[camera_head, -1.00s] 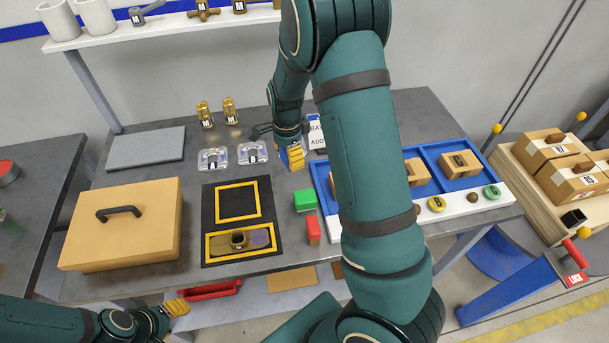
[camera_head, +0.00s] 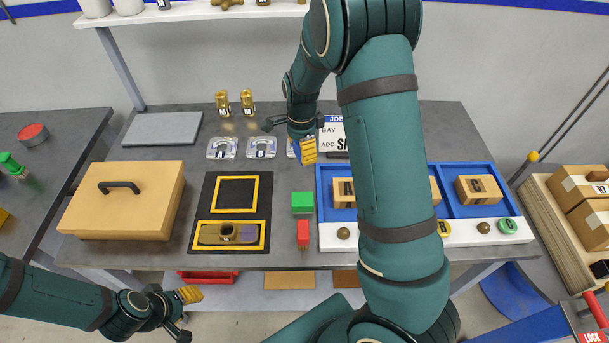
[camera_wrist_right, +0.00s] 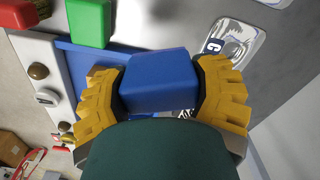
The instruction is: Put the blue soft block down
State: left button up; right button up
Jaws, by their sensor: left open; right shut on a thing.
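The blue soft block (camera_wrist_right: 160,80) is between the yellow fingers of my right gripper (camera_wrist_right: 165,88) in the right wrist view. In the head view my right gripper (camera_head: 304,150) is over the back middle of the table, with only a sliver of blue showing beside its fingers. Its height above the table is hard to tell. A green block (camera_head: 302,202) and a red block (camera_head: 303,234) stand on the table nearer the front. My left gripper (camera_head: 188,294) is open and empty, in front of the table's front edge at lower left.
A blue tray (camera_head: 322,190) with tan blocks is at right, partly hidden by my right arm. Clear letter-marked fixtures (camera_head: 222,148) stand left of my right gripper. A black mat (camera_head: 207,195) and a tan case (camera_head: 125,215) are farther left.

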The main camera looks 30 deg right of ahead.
aim_at(302, 179)
notch_tip(302, 179, down, 9)
jog(key=shift+b, duration=0.35)
jog(key=shift+f, duration=0.15)
jog(key=o, duration=1.3)
jog(key=shift+r, duration=0.25)
notch_tip(302, 179, up, 12)
jog(key=shift+f+p, duration=0.1)
jog(key=shift+p, duration=0.5)
